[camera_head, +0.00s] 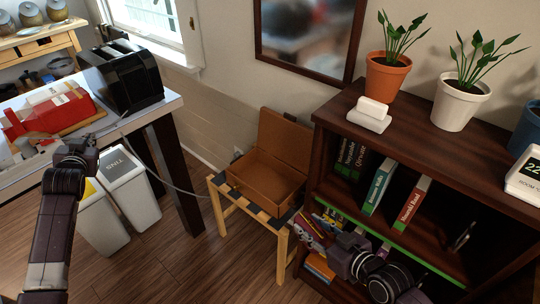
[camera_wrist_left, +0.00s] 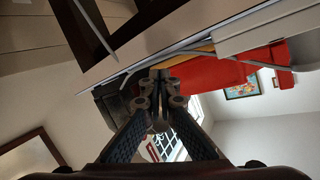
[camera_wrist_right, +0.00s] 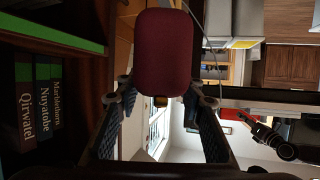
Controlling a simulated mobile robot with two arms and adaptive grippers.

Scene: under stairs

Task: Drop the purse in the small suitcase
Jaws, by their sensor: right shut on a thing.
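The small suitcase (camera_head: 262,198) is brown and stands open on a wooden stool in the head view, lid raised at the back, its visible inside empty. My right gripper (camera_head: 345,256) is in front of the bookcase, to the right of and nearer than the suitcase. In the right wrist view it is shut on a dark red rounded purse (camera_wrist_right: 166,50), which stands up between the fingertips. I cannot make out the purse clearly in the head view. My left gripper (camera_head: 78,156) is beside the table at the left; in the left wrist view its fingertips (camera_wrist_left: 160,82) meet with nothing between them.
A dark bookcase (camera_head: 390,145) with books and potted plants stands close to the suitcase's right. The table (camera_head: 150,110) at left carries a black toaster (camera_head: 122,75) and a red item (camera_head: 50,115). Two bins (camera_head: 122,185) stand below it. Floor before the stool is clear.

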